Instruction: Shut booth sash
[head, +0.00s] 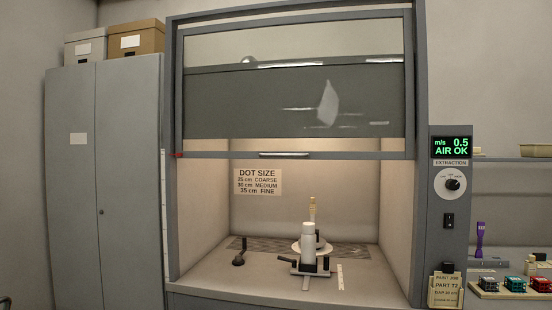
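The booth sash (295,75) is a grey-framed clear pane in the upper part of the booth. It is raised, with its bottom rail (220,156) roughly halfway up the booth frame. A silver handle (284,155) sits at the middle of that rail. Below it the booth opening is wide open down to the work surface (215,280). A small red mark (177,155) shows at the left frame, level with the rail. My gripper is not in this view.
Inside the booth stand a white cylinder (308,245) on a dark fixture and a small black stand (238,258). A grey cabinet (100,180) is at left. A control panel (451,200) reading "0.5 AIR OK" is at right, beside a shelf with coloured racks (515,284).

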